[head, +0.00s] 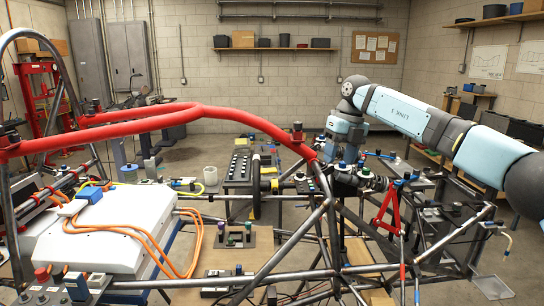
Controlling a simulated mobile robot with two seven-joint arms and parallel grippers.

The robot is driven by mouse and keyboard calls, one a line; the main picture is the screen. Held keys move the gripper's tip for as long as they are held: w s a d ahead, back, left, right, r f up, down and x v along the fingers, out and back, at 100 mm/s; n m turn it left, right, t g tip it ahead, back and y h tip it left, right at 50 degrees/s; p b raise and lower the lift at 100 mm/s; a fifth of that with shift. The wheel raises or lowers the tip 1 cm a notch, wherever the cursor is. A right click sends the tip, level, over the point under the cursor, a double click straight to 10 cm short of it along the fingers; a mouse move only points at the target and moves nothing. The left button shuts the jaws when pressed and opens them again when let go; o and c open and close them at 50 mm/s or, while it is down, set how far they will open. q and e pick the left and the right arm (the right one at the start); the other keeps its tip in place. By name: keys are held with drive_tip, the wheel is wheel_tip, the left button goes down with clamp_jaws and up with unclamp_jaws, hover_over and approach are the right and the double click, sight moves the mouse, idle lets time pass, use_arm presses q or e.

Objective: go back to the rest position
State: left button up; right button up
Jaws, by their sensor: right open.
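My right arm comes in from the right edge, and its grey and pale blue links reach to the middle right of the head view. The wrist bends down there, and my right gripper (338,168) points down beside the tubes of the chassis (285,243). The gripper is open, with nothing seen held in it. Its fingertips are small and partly lost against dark fittings behind them, so I cannot tell whether they touch anything. My left gripper is not in view.
A red padded tube (160,117) arches across the chassis from the left to near my right gripper. A white box (105,228) with orange cables sits at lower left. A red triangular bracket (387,212) stands right of the gripper. Space above the chassis is mostly free.

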drive_tip(key=s+a+f+n+g+y, duration=0.1)
drive_tip(key=a+f+y, duration=0.1)
drive_tip(key=a+f, duration=0.45)
drive_tip(key=s+a+f+g+y, duration=0.1)
drive_tip(key=s+a+f+y, duration=0.15)
drive_tip(key=a+f, duration=0.35)
drive_tip(key=s+a+f+m+t+y+p, duration=0.2)
drive_tip(key=s+a+f+m+y, duration=0.4)
drive_tip(key=s+a+f+y, duration=0.55)
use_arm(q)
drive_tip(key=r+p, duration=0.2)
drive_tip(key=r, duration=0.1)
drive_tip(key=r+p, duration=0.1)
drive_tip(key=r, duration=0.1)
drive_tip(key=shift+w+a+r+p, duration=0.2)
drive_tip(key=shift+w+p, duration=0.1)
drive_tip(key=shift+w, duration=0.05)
use_arm(e)
drive_tip(key=s+d+f+m+t+h, duration=0.5)
drive_tip(key=s+d+f+m+h, duration=0.2)
drive_tip(key=s+d+f+m, duration=0.3)
drive_tip(key=s+d+f+m+t+h, duration=0.6)
drive_tip(key=s+d+f+m, duration=0.5)
drive_tip(key=s+d+m, duration=0.5)
drive_tip(key=s+m+h, duration=0.2)
drive_tip(key=s+m, duration=0.2)
drive_tip(key=m, duration=0.1)
drive_tip(key=shift+s+d+f+m, duration=0.2)
drive_tip(key=shift+s+m, duration=0.1)
drive_tip(key=shift+m, duration=0.1)
